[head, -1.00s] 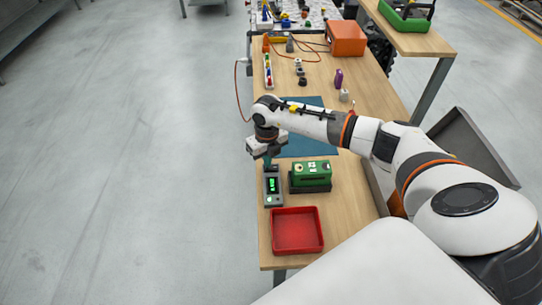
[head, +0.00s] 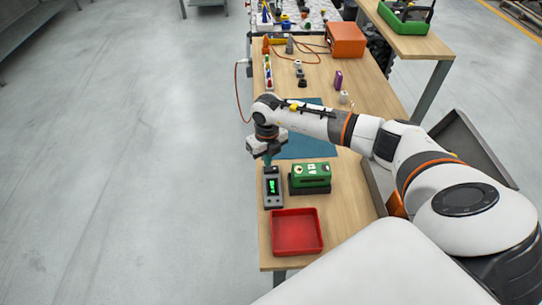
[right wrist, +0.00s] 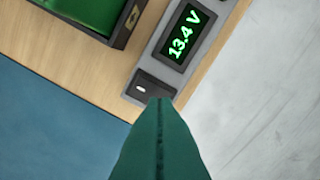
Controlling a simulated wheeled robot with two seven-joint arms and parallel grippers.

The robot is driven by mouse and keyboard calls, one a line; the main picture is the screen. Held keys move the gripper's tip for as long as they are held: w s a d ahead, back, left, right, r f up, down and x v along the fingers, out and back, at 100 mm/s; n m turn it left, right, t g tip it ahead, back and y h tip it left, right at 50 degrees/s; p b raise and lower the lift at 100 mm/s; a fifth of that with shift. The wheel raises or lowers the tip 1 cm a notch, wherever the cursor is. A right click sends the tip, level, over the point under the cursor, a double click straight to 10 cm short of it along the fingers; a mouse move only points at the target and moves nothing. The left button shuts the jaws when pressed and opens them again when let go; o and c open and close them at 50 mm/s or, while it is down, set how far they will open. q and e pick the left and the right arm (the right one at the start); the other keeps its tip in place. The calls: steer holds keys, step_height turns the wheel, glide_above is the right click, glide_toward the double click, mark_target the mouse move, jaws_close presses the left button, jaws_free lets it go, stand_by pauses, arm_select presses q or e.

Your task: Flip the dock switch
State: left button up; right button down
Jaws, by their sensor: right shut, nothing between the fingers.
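The dock (head: 274,201) is a slim grey unit with a lit green display, at the left edge of the wooden table. In the right wrist view its display (right wrist: 178,36) reads 13.4 V. A black rocker switch (right wrist: 147,86) with a small white mark sits at the dock's near end in that view. My right gripper (head: 267,161) points down over that end of the dock. Its green fingers (right wrist: 160,102) are shut and empty, and their tips overlap the switch's edge; I cannot tell whether they touch it. My left gripper is not in view.
A green device in a dark cradle (head: 311,187) stands just right of the dock. A red tray (head: 297,252) lies in front of it. A blue mat (head: 315,146) lies behind. Small items and an orange box (head: 346,39) stand farther back. Open floor lies left.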

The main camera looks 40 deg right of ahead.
mark_target(268, 169)
step_height(268, 169, up, 5)
steer(key=p, duration=0.3)
steer(key=shift+f, duration=0.1)
stand_by(0.5)
